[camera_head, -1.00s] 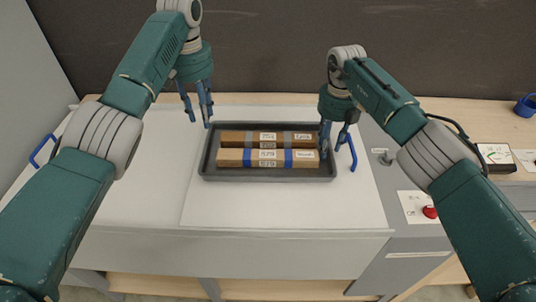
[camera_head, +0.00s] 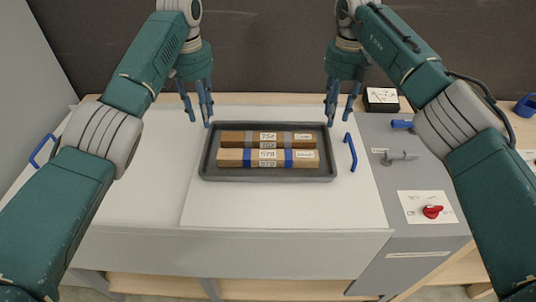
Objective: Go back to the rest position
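My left gripper (camera_head: 197,108) hangs above the back left of the tray with its fingers apart and nothing between them. My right gripper (camera_head: 341,110) hangs above the back right of the tray, also with fingers apart and empty. A dark grey tray (camera_head: 265,174) lies on the white worktop. In it lie two long blocks side by side: a darker brown one (camera_head: 235,138) with grey bands at the back and a lighter one (camera_head: 230,157) with blue bands in front. Both carry white labels. Neither gripper touches the tray or blocks.
A blue handle (camera_head: 350,152) stands right of the tray, and another (camera_head: 42,151) is at the far left. A grey panel on the right holds a red knob (camera_head: 432,211) and a metal lever (camera_head: 400,158). A gauge box (camera_head: 381,99) and a blue mug (camera_head: 526,105) stand behind.

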